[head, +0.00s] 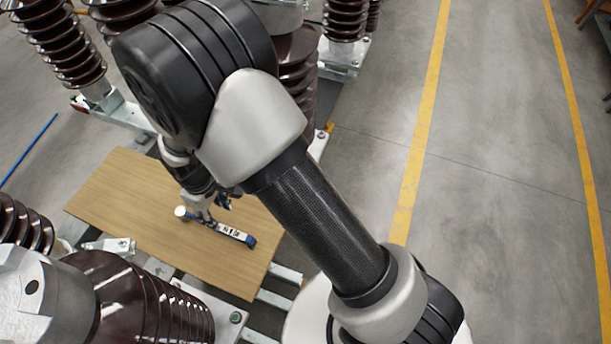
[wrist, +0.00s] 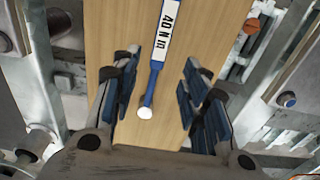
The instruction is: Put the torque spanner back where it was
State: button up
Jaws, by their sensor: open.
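The torque spanner (head: 232,233) lies on a wooden board (head: 130,200). It has a blue body, a white label and a round white end. In the wrist view the spanner (wrist: 165,45) shows its label reading "40 N m", with the white end nearest me. My gripper (head: 213,206) is low over the board by the spanner's white-end side. In the wrist view the blue-padded fingers of my gripper (wrist: 155,95) are spread apart, one on each side of the spanner's narrow blue part, with clear gaps to both. The far end of the spanner is cut off in the wrist view.
Brown ribbed isolators (head: 145,300) stand close around the board on metal frames. Steel rails with bolts (wrist: 288,100) flank the board in the wrist view. Open grey floor with yellow lines (head: 420,130) lies to the right. A blue rod (head: 30,150) lies at the left.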

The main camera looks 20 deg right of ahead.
jog(key=s+d+r+m+t, duration=0.1)
jog(key=d+r, duration=0.3)
jog(key=r, duration=0.3)
jog(key=d+r+m, duration=0.2)
jog(key=d+r, duration=0.2)
jog(key=r, duration=0.3)
jog(key=s+d+r+m+t, duration=0.1)
jog(key=d+r, duration=0.4)
jog(key=r, duration=0.2)
jog(key=s+d+r+m+t, duration=0.1)
jog(key=s+d+r+m, duration=0.2)
jog(key=s, duration=0.4)
jog(key=s+d+r+m+t, duration=0.1)
jog(key=s+d+r+m, duration=0.1)
jog(key=s+d+r, duration=0.4)
jog(key=shift+s+d+r+m, duration=0.2)
jog(key=shift+s+d+m, duration=0.2)
jog(key=shift+s+d, duration=0.65)
jog(key=shift+s+a, duration=0.15)
jog(key=shift+a, duration=0.1)
